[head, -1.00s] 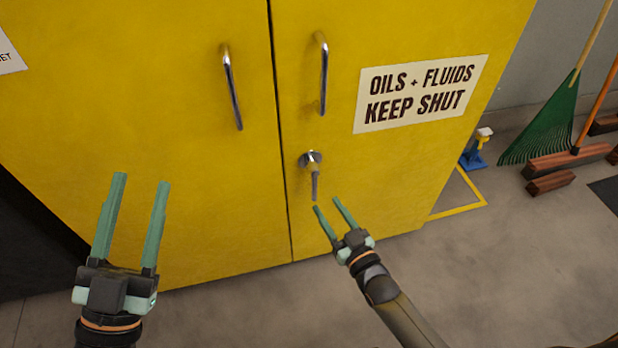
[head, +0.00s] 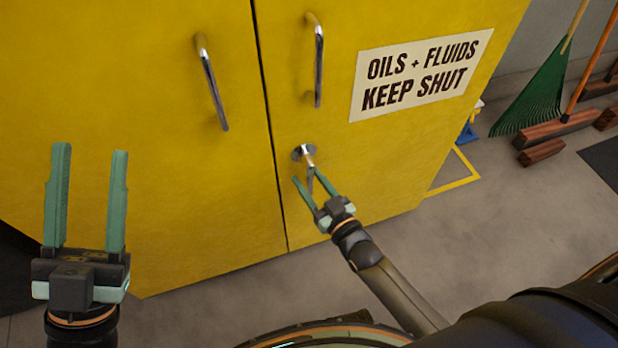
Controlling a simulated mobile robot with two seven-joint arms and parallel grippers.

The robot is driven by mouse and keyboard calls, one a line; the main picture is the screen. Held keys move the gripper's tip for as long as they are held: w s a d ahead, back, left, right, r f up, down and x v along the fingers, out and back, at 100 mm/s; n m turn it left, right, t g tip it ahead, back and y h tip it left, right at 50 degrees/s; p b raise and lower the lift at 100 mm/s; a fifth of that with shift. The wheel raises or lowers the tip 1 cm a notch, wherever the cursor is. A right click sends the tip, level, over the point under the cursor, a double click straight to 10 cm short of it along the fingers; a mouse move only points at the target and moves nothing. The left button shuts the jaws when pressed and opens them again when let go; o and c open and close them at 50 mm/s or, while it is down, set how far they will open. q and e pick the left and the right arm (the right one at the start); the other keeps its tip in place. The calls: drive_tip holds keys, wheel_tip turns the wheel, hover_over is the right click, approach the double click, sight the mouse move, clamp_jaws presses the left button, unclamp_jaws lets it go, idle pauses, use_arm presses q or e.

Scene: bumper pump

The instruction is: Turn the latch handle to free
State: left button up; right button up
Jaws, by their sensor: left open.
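The latch handle (head: 309,161) is a small metal lever on a round plate, low on the right door of the yellow cabinet (head: 370,170). It hangs nearly straight down. My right gripper (head: 308,177) is open at the handle, with one finger on each side of the lever's lower part. The fingers and gripper partly hide the lever's lower end, and I cannot tell whether they touch it. My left gripper (head: 91,150) is open and empty in front of the left door, well apart from the handle.
Two upright metal pull handles, the left one (head: 212,85) and the right one (head: 319,60), stick out above the latch. A sign (head: 420,75) is on the right door. A green rake (head: 535,95) and brooms (head: 560,130) stand at the right.

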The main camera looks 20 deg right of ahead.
clamp_jaws()
idle(1.2)
